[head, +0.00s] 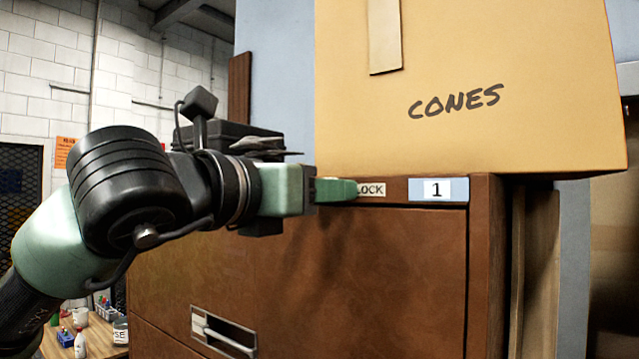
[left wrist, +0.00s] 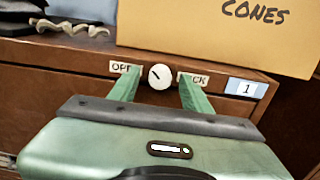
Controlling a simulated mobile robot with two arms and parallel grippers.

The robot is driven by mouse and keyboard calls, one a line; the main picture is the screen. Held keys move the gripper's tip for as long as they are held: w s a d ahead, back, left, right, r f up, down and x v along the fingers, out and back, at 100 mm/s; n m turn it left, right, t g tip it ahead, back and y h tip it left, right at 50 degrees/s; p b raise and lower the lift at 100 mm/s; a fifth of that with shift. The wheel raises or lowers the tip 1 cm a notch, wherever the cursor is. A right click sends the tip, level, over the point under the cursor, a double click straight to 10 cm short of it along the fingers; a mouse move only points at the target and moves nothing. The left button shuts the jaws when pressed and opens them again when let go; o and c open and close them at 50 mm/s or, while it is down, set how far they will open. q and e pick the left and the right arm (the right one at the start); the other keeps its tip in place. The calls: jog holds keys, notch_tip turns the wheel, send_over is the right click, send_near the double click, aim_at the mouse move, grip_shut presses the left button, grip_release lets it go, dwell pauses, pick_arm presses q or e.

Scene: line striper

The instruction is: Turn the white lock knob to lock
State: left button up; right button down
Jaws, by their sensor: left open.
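The white lock knob (left wrist: 160,76) shows in the left wrist view on the top strip of the brown cabinet (head: 370,260), with a dark slanted mark on its face. An OPEN label (left wrist: 125,68) is left of it and a LOCK label (left wrist: 194,79) right of it, both partly covered by my fingers. My left gripper (left wrist: 158,84) is open, one green finger on each side of the knob; I cannot tell whether they touch it. In the head view my left gripper (head: 336,190) reaches the cabinet front beside the LOCK label (head: 372,190) and hides the knob.
A cardboard box marked CONES (head: 470,90) stands on the cabinet top. A label with 1 (head: 438,190) is right of the lock label. A drawer handle (head: 223,332) is lower down. A dark case (head: 235,137) lies on top behind my wrist.

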pick_arm(q)
grip_shut()
jog(key=shift+w+m+b, duration=0.1)
jog(key=shift+m+b, duration=3.7)
jog(key=shift+m, duration=5.1)
grip_release()
